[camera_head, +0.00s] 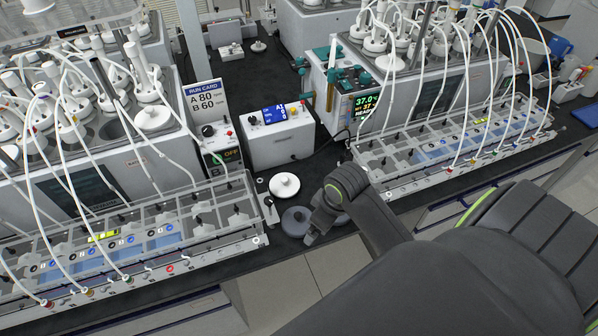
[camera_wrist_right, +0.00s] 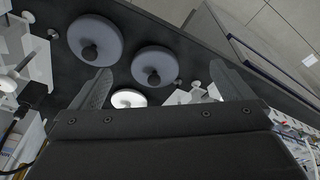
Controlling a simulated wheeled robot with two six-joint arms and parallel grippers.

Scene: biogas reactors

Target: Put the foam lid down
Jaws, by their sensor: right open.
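Two dark grey round lids with knobs lie flat on the black bench top. One grey lid (camera_head: 296,221) is just left of my right gripper (camera_head: 314,236) in the head view. The other is mostly hidden behind the gripper there. The wrist view shows both, a larger-looking one (camera_wrist_right: 91,34) and a smaller-looking one (camera_wrist_right: 152,60). I cannot tell which is the foam lid. A white knobbed lid (camera_head: 284,186) lies just behind them. My right gripper's fingers (camera_wrist_right: 165,88) are spread apart with nothing held between them. My left gripper is not in view.
A reactor bath with a clear tray (camera_head: 160,225) stands at left, another (camera_head: 455,140) at right, both with many tubes. A run card (camera_head: 206,98) and a control box (camera_head: 278,135) stand behind. The bench's front edge is close to the lids.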

